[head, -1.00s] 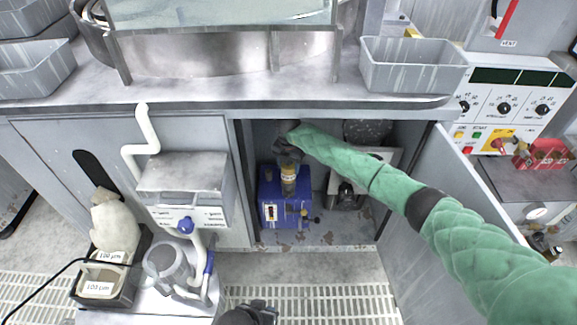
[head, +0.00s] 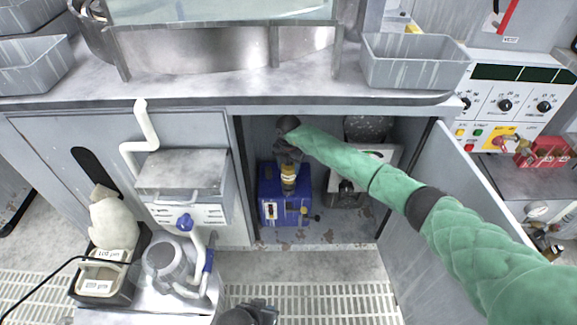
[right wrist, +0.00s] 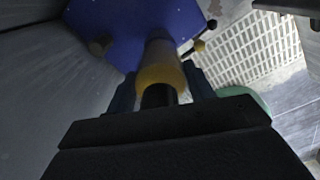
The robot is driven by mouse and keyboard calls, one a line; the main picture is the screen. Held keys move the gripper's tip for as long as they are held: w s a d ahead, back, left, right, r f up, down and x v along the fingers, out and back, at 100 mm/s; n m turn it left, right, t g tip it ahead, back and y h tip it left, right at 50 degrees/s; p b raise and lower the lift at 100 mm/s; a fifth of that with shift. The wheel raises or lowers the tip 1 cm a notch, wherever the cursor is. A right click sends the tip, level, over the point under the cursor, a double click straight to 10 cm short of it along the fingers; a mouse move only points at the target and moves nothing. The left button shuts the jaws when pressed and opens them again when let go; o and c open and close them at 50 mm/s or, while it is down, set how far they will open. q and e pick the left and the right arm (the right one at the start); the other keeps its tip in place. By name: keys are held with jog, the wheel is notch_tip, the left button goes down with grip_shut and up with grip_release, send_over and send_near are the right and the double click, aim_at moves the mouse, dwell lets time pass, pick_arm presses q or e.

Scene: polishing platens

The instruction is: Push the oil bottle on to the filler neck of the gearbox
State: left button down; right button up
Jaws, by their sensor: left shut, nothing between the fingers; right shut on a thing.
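The blue gearbox (head: 284,211) stands on the floor of the open cabinet under the bench. The oil bottle (head: 288,178), amber with a pale band, is upright over the gearbox's top. My right gripper (head: 289,161) is shut on it from above. In the right wrist view, the bottle (right wrist: 160,66) lies between the fingers (right wrist: 163,90) and points at the gearbox (right wrist: 118,28). The bottle's lower end meets the gearbox top in the picture; the filler neck is hidden, and I cannot tell how far the bottle sits on it. My left gripper (head: 262,312) is shut and empty at the bottom edge.
A grey machine (head: 347,190) stands right of the gearbox inside the cabinet. The open door (head: 430,215) bounds the right side, close to my right arm. A white unit with a pipe (head: 185,185) stands left of the opening. Grated floor (head: 325,300) lies in front.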

pick_arm(q)
jog(key=shift+f+b, duration=0.5)
jog(key=shift+f, duration=0.05)
pick_arm(e)
jog(key=shift+f, duration=0.9)
jog(key=o, duration=1.3)
pick_arm(q)
jog(key=shift+f, duration=0.1)
notch_tip(320, 180, down, 6)
jog(key=t, duration=0.1)
pick_arm(e)
notch_tip(320, 180, up, 7)
jog(key=p, duration=0.4)
jog(key=shift+r+p, duration=0.15)
jog(key=shift+p, duration=0.15)
pick_arm(q)
notch_tip(320, 180, up, 20)
jog(key=s+a+g, duration=0.1)
jog(key=g, duration=0.1)
jog(key=shift+s+a+f, duration=0.25)
jog(key=shift+s+a, duration=0.05)
pick_arm(e)
jog(key=shift+r, duration=0.25)
